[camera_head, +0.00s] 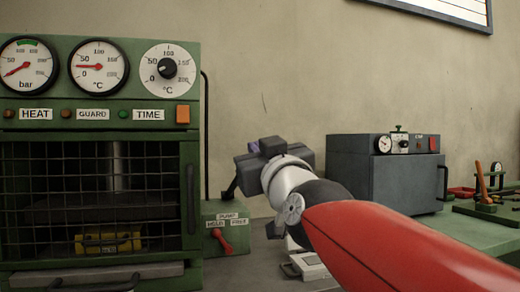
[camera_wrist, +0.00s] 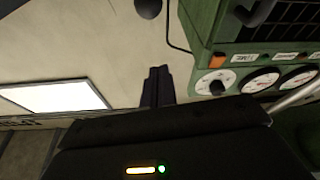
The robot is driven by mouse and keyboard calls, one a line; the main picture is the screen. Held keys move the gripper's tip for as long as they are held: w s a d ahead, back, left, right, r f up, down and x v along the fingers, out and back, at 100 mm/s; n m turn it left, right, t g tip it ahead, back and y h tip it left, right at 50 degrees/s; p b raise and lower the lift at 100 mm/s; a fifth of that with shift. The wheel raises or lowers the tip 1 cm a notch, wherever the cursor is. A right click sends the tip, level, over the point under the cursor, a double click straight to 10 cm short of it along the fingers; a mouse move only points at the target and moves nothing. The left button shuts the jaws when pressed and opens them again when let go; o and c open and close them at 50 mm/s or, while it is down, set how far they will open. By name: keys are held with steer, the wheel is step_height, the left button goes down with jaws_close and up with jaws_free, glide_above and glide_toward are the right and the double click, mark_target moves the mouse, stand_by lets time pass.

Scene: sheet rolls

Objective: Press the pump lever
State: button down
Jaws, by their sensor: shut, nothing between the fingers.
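The green pump box (camera_head: 226,232) stands right of the press, with labels reading PUMP, HOLD and FREE. A small red lever (camera_head: 224,243) sits on its front under the HOLD label. The rest of that part is out of frame. In the head view my arm covers the area right of the box.
The green press (camera_head: 196,70) with gauges and a mesh guard (camera_head: 60,185) stands at the left, close to my gripper. A thin black line (camera_head: 206,125) runs down beside it. A grey oven (camera_head: 408,180) and a green bench (camera_head: 485,214) are at the right.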

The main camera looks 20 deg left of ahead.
steer(key=p+x, duration=0.2)
steer(key=x, duration=0.8)
steer(key=f+b, duration=0.3)
steer(key=f, duration=0.1)
steer(key=shift+w+d, duration=0.1)
steer(key=shift+d, duration=0.2)
